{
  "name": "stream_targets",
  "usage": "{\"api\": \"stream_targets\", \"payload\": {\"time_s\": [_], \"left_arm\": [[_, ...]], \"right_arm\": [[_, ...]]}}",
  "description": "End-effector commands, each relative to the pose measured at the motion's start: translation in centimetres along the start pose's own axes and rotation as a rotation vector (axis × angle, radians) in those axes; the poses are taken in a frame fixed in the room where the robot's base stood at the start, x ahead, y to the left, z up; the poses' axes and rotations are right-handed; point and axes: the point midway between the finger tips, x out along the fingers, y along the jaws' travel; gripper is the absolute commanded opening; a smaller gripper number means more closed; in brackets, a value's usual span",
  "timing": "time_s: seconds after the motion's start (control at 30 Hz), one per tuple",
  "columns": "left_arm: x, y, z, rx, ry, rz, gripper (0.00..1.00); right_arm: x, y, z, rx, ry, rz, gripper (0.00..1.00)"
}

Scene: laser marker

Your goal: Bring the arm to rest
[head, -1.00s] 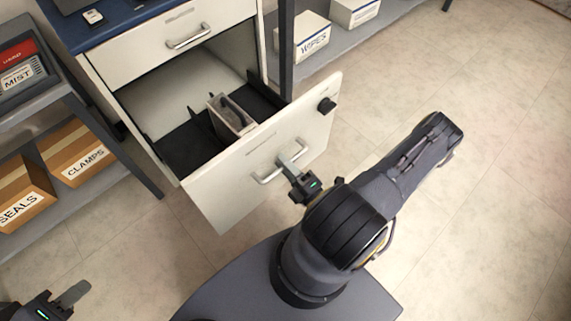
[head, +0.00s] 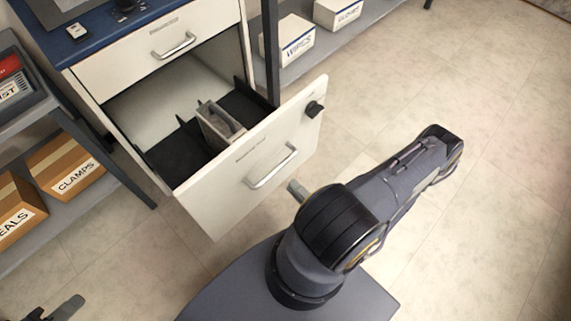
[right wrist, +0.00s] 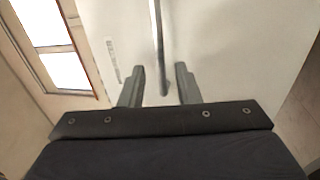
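My right gripper (right wrist: 160,78) is open in the right wrist view, with its two fingers apart and nothing gripped. The drawer handle (right wrist: 158,45) lies beyond and between the fingertips. In the head view only a grey fingertip of the right gripper (head: 297,189) shows past my arm, apart from and below the handle (head: 271,167). The lower drawer (head: 215,205) stands pulled out, with a grey divided box (head: 217,127) inside. My left gripper (head: 64,309) shows only partly at the bottom left corner, away from everything; its opening is hidden.
The cabinet's upper drawer (head: 128,57) is shut. A shelf with a CLAMPS carton (head: 68,168) stands at left. White boxes (head: 291,40) sit on a shelf behind. The floor (head: 450,235) at right is clear.

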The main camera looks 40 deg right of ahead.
Motion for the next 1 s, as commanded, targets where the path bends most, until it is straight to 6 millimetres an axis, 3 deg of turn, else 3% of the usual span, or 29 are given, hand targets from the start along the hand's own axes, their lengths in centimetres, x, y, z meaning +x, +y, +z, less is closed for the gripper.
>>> {"api": "stream_targets", "payload": {"time_s": [0.37,0.53,0.7,1.0], "left_arm": [[0.0,0.0,0.0,0.000,0.000,0.000,0.36],[0.0,0.0,0.0,0.000,0.000,0.000,0.36],[0.0,0.0,0.0,0.000,0.000,0.000,0.36],[0.0,0.0,0.0,0.000,0.000,0.000,0.36]], "right_arm": [[0.7,0.8,0.0,-0.050,0.073,0.020,0.30],[3.1,4.3,-1.2,-0.272,0.398,0.125,0.30],[4.8,8.7,-4.2,-0.599,0.832,0.323,0.30],[4.2,13.9,-8.2,-1.261,1.483,0.809,0.30]]}}
